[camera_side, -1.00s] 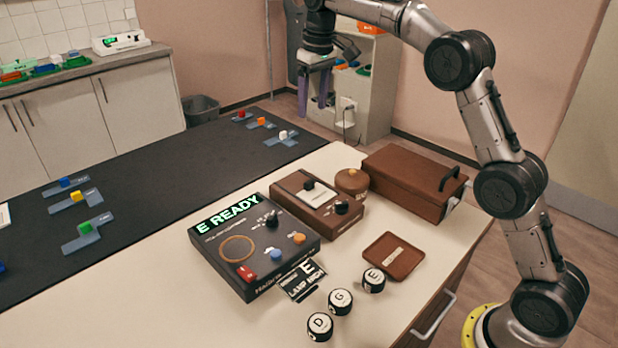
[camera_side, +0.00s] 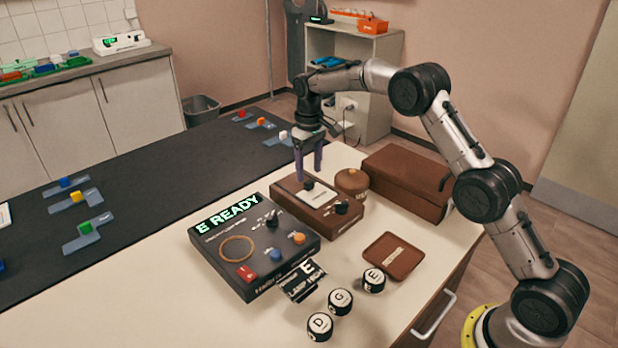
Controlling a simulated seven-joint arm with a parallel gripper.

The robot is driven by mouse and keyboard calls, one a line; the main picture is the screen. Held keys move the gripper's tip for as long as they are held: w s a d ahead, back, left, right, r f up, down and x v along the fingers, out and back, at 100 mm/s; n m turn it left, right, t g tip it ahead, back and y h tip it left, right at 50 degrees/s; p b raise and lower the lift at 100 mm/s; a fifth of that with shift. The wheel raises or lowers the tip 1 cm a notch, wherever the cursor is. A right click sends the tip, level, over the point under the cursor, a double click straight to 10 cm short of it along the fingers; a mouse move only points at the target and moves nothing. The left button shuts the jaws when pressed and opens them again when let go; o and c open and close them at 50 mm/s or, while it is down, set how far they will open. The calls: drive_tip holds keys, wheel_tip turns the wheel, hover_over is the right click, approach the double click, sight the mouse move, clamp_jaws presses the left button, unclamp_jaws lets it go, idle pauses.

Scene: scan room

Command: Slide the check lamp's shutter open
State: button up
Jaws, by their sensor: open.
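The check lamp appears to be the low brown box (camera_side: 331,222) on the white table. Its top has a pale panel (camera_side: 320,197) with a small black tab (camera_side: 309,186) at its far left end, probably the shutter's handle. A black round knob (camera_side: 342,207) sits on its near right part. My gripper (camera_side: 309,177) points down over the tab with its purple fingers apart, one to each side of it in the picture. I cannot tell whether the fingers touch the tab.
The black "E READY" console (camera_side: 255,275) stands left of the lamp. A round brown pot (camera_side: 352,181) and a large brown case (camera_side: 405,185) stand right of it. A brown tray (camera_side: 393,257) and three lettered drums (camera_side: 340,301) are nearer.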

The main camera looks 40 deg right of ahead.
sight(309, 181)
drive_tip(key=shift+f, duration=1.7)
clamp_jaws()
drive_tip(key=shift+r, duration=0.1)
